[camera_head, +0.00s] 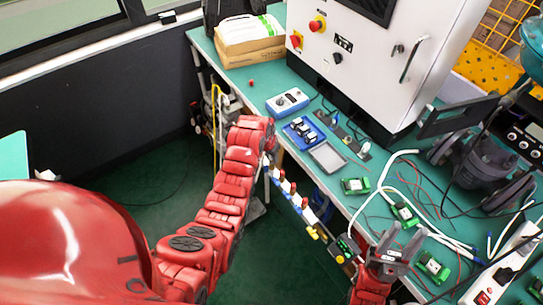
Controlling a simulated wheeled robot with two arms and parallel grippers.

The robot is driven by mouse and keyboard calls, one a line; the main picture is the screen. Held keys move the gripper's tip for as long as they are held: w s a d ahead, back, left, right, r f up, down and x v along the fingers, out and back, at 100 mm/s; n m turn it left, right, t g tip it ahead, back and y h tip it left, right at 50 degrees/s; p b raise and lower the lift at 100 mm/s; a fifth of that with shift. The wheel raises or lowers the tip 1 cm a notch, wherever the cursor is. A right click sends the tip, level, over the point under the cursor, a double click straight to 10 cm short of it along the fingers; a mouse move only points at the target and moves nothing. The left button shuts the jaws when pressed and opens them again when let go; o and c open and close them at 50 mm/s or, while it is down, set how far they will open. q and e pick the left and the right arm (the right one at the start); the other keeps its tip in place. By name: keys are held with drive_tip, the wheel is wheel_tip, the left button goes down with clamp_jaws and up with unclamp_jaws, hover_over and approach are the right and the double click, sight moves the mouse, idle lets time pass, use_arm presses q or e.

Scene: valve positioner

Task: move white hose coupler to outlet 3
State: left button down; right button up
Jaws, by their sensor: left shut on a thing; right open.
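My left arm reaches from the lower left to the table's front edge. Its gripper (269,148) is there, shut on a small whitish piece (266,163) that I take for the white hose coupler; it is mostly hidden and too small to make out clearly. A row of outlets with red knobs (293,187) on white and blue bodies runs along the front edge, just below and right of this gripper. I cannot read their numbers. My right gripper (396,248) is open and empty over the table's near right part, with its grey fingers apart.
A blue box (287,101), a blue tray (303,132) and a grey tray (327,157) lie on the green table near the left gripper. A white control cabinet (385,60) stands behind. Green circuit boards (355,186), loose cables and a power strip (500,265) crowd the right side.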

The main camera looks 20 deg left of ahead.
use_arm(q)
drive_tip(key=c, duration=0.7)
unclamp_jaws()
drive_tip(key=shift+o, duration=0.2)
drive_tip(key=shift+r, duration=0.1)
drive_tip(key=shift+s+r, duration=0.1)
drive_tip(key=shift+r, duration=0.15)
drive_tip(key=p+v, duration=0.9)
drive_tip(key=v, duration=0.7)
drive_tip(key=shift+s+r, duration=0.2)
drive_tip(key=shift+r, duration=0.1)
drive_tip(key=shift+a, duration=0.1)
